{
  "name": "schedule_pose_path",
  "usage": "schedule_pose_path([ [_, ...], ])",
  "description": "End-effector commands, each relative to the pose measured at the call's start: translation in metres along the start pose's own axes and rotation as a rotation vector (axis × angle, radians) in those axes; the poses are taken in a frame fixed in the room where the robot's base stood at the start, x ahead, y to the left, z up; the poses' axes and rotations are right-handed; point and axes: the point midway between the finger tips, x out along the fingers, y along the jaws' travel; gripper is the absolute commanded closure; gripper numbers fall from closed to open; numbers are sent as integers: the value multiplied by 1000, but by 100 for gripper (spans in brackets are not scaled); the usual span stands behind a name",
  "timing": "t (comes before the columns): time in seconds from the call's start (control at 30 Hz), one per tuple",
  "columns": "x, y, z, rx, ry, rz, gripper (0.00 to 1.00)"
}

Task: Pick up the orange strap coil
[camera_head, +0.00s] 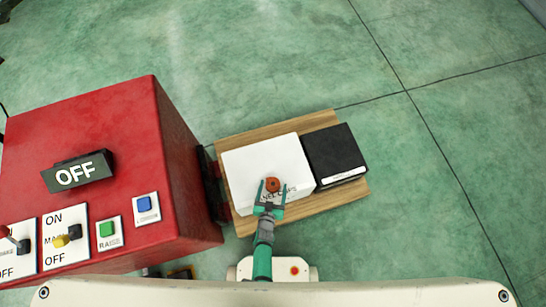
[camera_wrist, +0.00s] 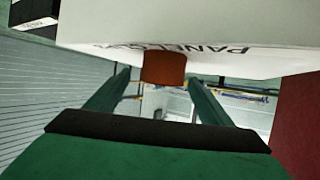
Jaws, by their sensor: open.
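The orange strap coil (camera_head: 272,184) is a small round orange-red piece with a dark centre, on top of the white box (camera_head: 245,165) in the head view. In the wrist view the coil (camera_wrist: 164,68) shows side-on against the white box face (camera_wrist: 220,30), ahead of and between my fingers. My gripper (camera_head: 270,190) is open, its two green fingers on either side of the coil. In the wrist view my gripper (camera_wrist: 158,82) also shows open, with gaps between the fingers and the coil. Whether a finger touches the coil is hard to tell.
The white box and a black box (camera_head: 335,150) stand on a wooden board (camera_head: 228,143). A red cabinet (camera_head: 125,120) with an OFF sign and several switches stands close on the left. The green floor (camera_head: 440,110) to the right is clear.

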Motion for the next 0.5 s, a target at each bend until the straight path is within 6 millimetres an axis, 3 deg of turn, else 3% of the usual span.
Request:
schedule_pose_path([
  [0.27, 15, -1, -1, 1, 0, 0, 26],
  [0.5, 44, -3, -2, 1, 1, 0, 26],
])
